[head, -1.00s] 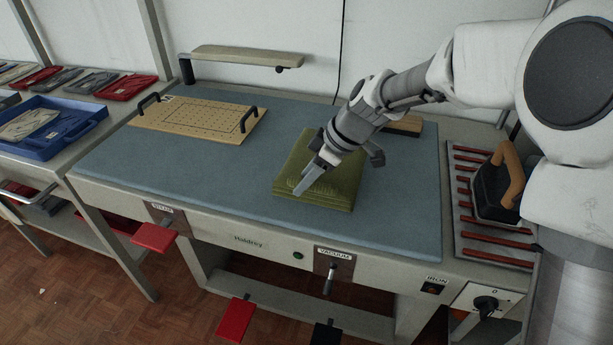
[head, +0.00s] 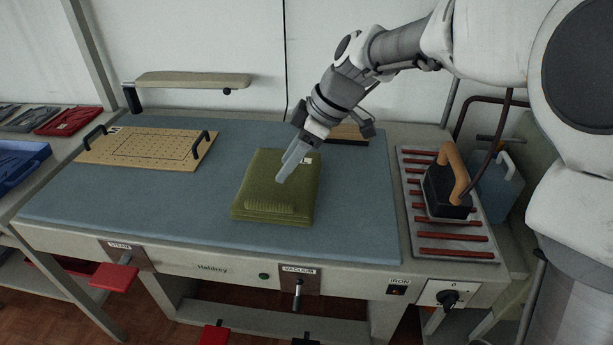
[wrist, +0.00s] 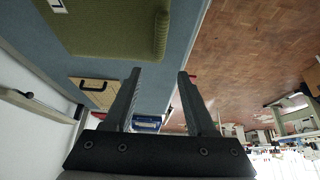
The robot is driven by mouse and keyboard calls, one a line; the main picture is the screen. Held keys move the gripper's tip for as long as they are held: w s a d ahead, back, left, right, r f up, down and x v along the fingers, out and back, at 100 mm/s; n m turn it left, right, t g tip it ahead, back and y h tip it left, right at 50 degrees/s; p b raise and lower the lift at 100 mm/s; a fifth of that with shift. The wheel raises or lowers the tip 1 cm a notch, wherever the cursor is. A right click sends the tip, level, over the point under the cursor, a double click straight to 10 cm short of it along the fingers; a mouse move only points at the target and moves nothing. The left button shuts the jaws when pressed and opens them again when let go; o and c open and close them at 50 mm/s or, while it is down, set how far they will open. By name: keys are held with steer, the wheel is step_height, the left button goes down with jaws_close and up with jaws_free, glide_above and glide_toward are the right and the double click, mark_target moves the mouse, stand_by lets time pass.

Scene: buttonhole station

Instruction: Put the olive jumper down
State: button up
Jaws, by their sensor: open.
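The olive jumper (head: 272,200) lies folded in a neat stack on the blue-grey top of the ironing table (head: 170,210), right of its middle. A small white label shows near its far right corner. My gripper (head: 283,170) is open, with its fingers pointing down and left over the jumper. Whether the fingertips touch it cannot be told from the head view. In the wrist view the jumper (wrist: 115,25) fills the upper left, apart from the fingers, and nothing is between the gripper's fingers (wrist: 160,75).
A perforated board with two handles (head: 150,150) lies at the table's left. An iron (head: 447,185) stands on a red-barred rest (head: 440,240) at the right. A padded arm (head: 190,80) overhangs the back. The table's front left is clear.

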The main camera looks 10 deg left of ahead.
steer(key=shift+d+r, duration=0.1)
steer(key=s+d+r+m+t+h, duration=0.2)
steer(key=s+d+m, duration=0.25)
steer(key=d, duration=0.45)
steer(key=s+d+r+m+t+h, duration=0.1)
steer(key=s+d+r+m+t, duration=0.15)
steer(key=d+m, duration=0.4)
steer(key=s+d+f+m+t+h, duration=0.1)
steer(key=s+d+m+h, duration=0.2)
steer(key=s+d+m, duration=0.5)
steer(key=s+d, duration=0.3)
steer(key=d, duration=0.2)
steer(key=shift+d+f+t, duration=0.25)
steer(key=shift+d+t, duration=0.1)
steer(key=shift+d, duration=0.05)
step_height(320, 180, up, 8)
steer(key=p, duration=0.7)
steer(key=shift+p, duration=0.4)
